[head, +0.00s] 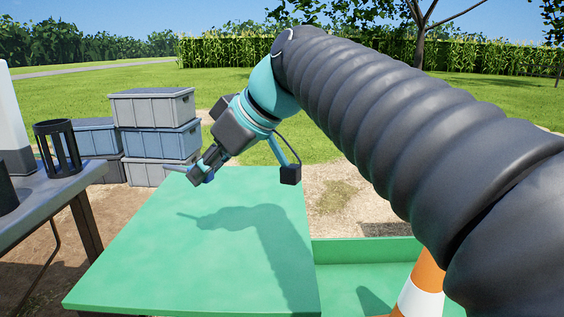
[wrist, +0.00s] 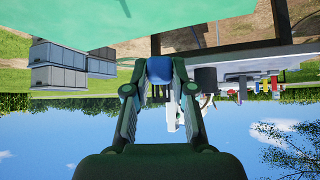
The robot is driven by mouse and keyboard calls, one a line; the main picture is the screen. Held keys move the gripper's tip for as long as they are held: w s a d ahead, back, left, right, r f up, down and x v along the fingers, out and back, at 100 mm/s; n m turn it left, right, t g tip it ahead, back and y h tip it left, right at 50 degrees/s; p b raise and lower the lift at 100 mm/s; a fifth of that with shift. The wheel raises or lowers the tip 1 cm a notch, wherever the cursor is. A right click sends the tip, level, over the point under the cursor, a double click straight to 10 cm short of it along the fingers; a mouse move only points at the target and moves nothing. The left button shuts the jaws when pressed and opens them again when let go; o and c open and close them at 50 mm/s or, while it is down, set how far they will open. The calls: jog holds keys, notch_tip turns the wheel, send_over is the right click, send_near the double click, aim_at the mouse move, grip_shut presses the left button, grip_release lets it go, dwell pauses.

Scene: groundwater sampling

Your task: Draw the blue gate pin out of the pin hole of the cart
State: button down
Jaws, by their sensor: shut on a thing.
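My gripper (head: 199,174) is in the head view, above the far left part of a flat green top (head: 140,265), which may be the cart. A small bit of blue (head: 209,177) shows at its fingertips. In the wrist view, the fingers of my gripper (wrist: 159,82) are shut on the blue gate pin (wrist: 159,68), whose blue part sits between the tips. The gripper's shadow falls on the green top.
A grey table (head: 60,195) with a dark slotted holder (head: 58,148) stands at the left. Several stacked grey crates (head: 152,108) stand behind it. A lower green tray (head: 365,250) and an orange and white cone (head: 420,287) are at the right, partly behind my arm.

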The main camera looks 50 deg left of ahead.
aim_at(213, 248)
jog(key=shift+f+b, duration=5.35)
jog(key=shift+f, duration=0.5)
jog(key=shift+d+f, duration=0.1)
jog(key=shift+f, duration=1.35)
jog(key=c, duration=0.9)
grip_release()
jog(key=shift+f, duration=0.15)
jog(key=shift+w, duration=0.15)
jog(key=shift+w+d+r, duration=0.1)
jog(key=shift+r, duration=0.15)
jog(key=v, duration=1.2)
jog(key=shift+r, duration=0.15)
